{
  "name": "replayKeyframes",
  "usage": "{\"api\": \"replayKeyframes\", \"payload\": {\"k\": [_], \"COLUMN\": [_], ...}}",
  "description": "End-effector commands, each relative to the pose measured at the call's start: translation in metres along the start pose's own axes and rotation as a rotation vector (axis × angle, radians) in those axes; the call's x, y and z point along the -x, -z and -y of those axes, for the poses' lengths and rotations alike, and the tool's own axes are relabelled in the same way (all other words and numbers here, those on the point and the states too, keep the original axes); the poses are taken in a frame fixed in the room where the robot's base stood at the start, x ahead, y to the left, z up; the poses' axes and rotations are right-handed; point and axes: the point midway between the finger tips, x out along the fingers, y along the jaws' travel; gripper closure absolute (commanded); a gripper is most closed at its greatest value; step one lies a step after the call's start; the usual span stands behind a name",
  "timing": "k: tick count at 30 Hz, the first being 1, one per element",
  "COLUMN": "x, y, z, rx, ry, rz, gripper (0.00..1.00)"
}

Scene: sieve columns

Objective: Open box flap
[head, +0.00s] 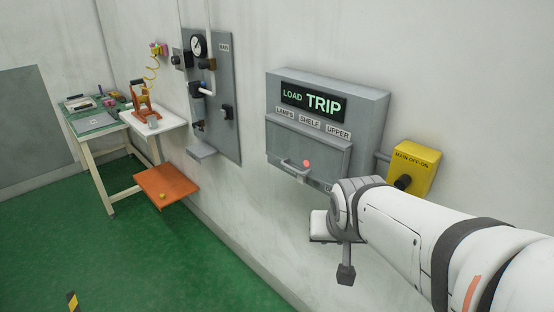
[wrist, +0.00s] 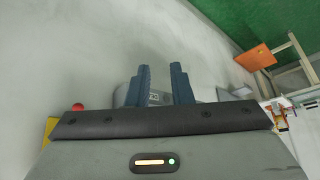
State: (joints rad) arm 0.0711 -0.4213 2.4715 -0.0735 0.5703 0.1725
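The grey wall box (head: 376,98) carries a lit "LOAD TRIP" display. Its front flap (head: 325,155) looks closed, and a bar handle (head: 289,166) sticks out near its lower edge. In the head view my arm's end is below and right of the box, and the fingertips are hidden.
A yellow switch box (head: 416,165) is mounted right of the grey box, close above my arm. A grey panel (head: 220,105) with a gauge and valves is to the left. An orange shelf (head: 165,184) and a workbench (head: 97,137) stand farther left. The green floor between is clear.

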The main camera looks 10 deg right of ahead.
Motion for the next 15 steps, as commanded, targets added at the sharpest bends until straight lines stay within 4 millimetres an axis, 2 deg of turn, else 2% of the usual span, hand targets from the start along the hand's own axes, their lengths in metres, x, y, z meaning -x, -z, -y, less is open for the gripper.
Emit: {"api": "replayKeyframes", "payload": {"k": [1, 6, 12, 15], "x": [-0.029, -0.081, -0.124, -0.138], "y": [0.013, 0.080, 0.136, 0.153], "z": [-0.004, -0.008, 0.003, 0.011], "rx": [-0.055, -0.243, -0.418, -0.494], "ry": [-0.003, 0.071, 0.330, 0.503], "rz": [-0.077, -0.380, -0.660, -0.758], "gripper": [0.80, 0.80, 0.80, 0.80]}}
